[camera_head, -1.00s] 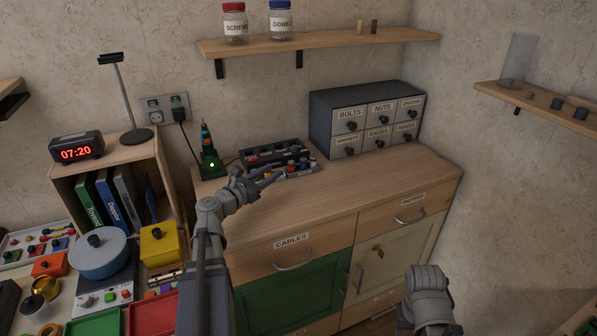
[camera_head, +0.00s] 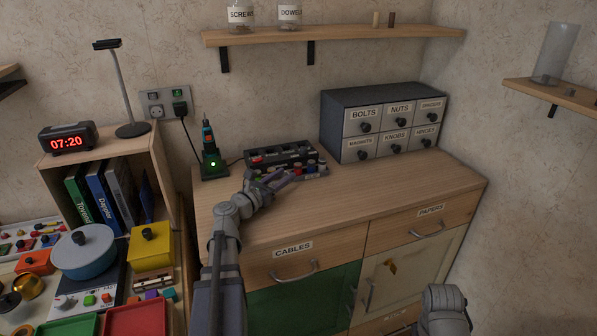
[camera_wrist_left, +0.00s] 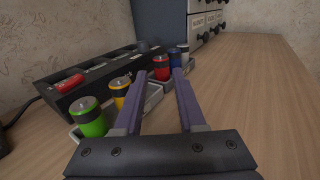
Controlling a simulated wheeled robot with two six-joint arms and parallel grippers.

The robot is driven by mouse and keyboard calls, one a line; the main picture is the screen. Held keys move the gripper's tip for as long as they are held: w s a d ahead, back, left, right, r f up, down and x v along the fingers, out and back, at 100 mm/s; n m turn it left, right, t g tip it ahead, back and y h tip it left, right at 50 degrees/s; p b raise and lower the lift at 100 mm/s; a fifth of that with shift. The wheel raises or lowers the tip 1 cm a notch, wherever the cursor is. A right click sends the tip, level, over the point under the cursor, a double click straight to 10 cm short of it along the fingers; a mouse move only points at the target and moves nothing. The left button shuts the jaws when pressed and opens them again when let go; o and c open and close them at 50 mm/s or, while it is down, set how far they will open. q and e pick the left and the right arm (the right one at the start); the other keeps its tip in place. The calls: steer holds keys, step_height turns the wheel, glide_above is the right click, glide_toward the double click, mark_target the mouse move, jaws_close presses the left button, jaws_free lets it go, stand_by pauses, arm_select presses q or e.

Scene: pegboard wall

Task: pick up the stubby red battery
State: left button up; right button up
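The stubby red battery (camera_wrist_left: 161,66) stands in a grey tray (camera_wrist_left: 156,92) on the wooden cabinet top. In the left wrist view it shows just beyond and between the fingertips of my left gripper (camera_wrist_left: 166,76). That gripper is open, with nothing held. It also shows in the head view (camera_head: 276,178), low in front of the tray. A blue battery (camera_wrist_left: 174,56) stands beyond the red one. Another red battery (camera_wrist_left: 69,82) lies in the black charger (camera_wrist_left: 98,72).
The drawer unit (camera_head: 383,122) stands at the back right. A black-and-green tool stand (camera_head: 211,163) is left of the charger. A shelf (camera_head: 335,36) hangs above. The cabinet top (camera_head: 385,188) is clear at the right.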

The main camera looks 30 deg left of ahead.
mark_target(296, 166)
arm_select(q)
steer(key=shift+w+d+r, duration=0.1)
steer(key=shift+w+d, duration=0.1)
steer(key=shift+w, duration=1.25)
steer(key=shift+w+d+r, duration=0.1)
steer(key=shift+w+d, duration=0.1)
steer(key=shift+w, duration=1.25)
steer(key=shift+s, duration=0.1)
jaws_close()
